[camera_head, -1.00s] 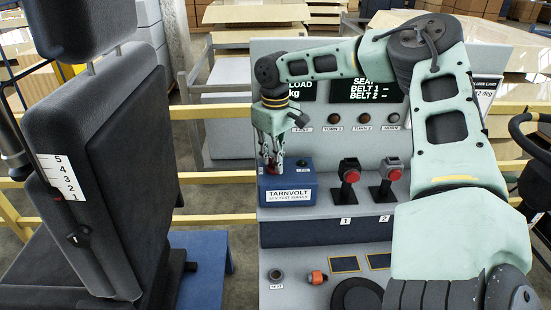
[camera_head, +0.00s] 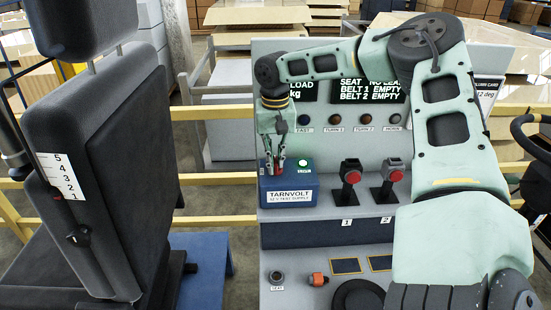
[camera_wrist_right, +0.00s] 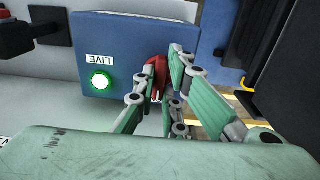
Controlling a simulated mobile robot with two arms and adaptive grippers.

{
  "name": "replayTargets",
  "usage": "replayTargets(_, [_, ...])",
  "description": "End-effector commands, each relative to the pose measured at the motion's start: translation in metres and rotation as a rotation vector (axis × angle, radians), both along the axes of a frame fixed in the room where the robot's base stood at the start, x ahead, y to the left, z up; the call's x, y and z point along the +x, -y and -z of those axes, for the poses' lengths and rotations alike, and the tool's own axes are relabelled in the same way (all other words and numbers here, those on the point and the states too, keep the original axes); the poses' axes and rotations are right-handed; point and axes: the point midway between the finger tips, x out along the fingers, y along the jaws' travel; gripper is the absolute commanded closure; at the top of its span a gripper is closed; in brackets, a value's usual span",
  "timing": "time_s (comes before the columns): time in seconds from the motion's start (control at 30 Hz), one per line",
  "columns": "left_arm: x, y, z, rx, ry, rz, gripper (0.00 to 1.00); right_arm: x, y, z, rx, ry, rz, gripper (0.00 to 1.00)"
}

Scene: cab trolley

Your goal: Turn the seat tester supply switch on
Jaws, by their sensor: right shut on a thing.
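The blue test supply box (camera_head: 290,187), labelled TARNVOLT 12 V test supply, stands on the grey shelf of the trolley. On its top a green lamp (camera_head: 303,163) glows; in the right wrist view the lamp (camera_wrist_right: 100,82) is lit beside a LIVE label. My right gripper (camera_head: 273,170) points down over the left part of the box top. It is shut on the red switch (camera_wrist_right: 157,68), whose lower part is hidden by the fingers. My left gripper is not in view.
Two red buttons on black stands (camera_head: 351,177) (camera_head: 394,174) are right of the box. The display (camera_head: 368,91) behind reads belts EMPTY, partly covered by my right arm. A dark seat (camera_head: 110,180) fills the left side.

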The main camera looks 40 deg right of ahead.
Motion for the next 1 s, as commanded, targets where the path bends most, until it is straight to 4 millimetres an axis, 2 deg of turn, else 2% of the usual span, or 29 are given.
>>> replayTargets(0.53, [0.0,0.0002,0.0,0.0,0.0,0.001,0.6,0.0015,0.0005,-0.0017,-0.001,0.006,0.027,1.0])
replayTargets(0.57, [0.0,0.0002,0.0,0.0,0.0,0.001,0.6,0.0015,0.0006,-0.0017,-0.001,0.006,0.027,0.88])
replayTargets(0.77, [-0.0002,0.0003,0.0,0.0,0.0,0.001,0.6,0.0009,0.0003,-0.0011,-0.001,0.003,0.025,0.71])
replayTargets(1.0, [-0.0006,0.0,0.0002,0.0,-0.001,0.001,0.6,0.0004,0.0001,-0.0004,-0.001,0.001,0.024,0.71])
